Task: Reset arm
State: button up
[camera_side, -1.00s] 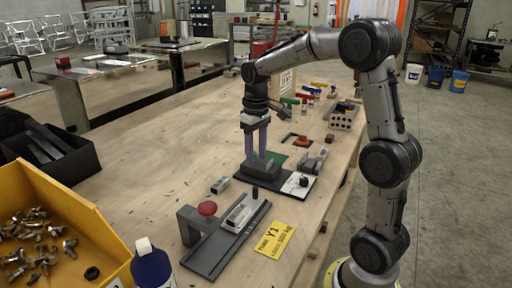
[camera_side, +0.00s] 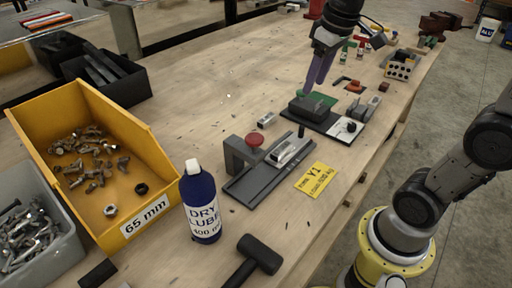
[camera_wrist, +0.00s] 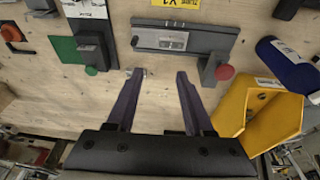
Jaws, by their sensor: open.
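My gripper (camera_side: 312,88) has two long purple fingers pointing down, near the dark block (camera_side: 307,108) on a black plate with a white end. In the wrist view my gripper (camera_wrist: 160,75) has its fingers apart, with bare wood between them. The dark block (camera_wrist: 92,48) lies left of the fingers there, outside them. A grey rail fixture with a red knob (camera_side: 255,140) stands nearer the side camera; the red knob (camera_wrist: 225,72) also shows in the wrist view, right of the fingers.
A yellow bin of bolts (camera_side: 115,190), a blue lube bottle (camera_side: 200,205) and a black hammer (camera_side: 262,255) are in front. A yellow tag (camera_side: 320,180) lies beside the fixture. Small parts and a holed block (camera_side: 400,65) stand behind. The left-middle wood is clear.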

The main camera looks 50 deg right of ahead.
jog(key=s+a+f+t, duration=0.1)
jog(key=s+a+f, duration=0.1)
jog(key=s, duration=0.4)
jog(key=s+a+f+t, duration=0.1)
jog(key=s+a+f, duration=0.2)
jog(key=s, duration=0.3)
jog(key=shift+s+a+f+t+y, duration=0.25)
jog(key=shift+t+y, duration=0.05)
jog(key=shift+t, duration=0.1)
dwell(0.3)
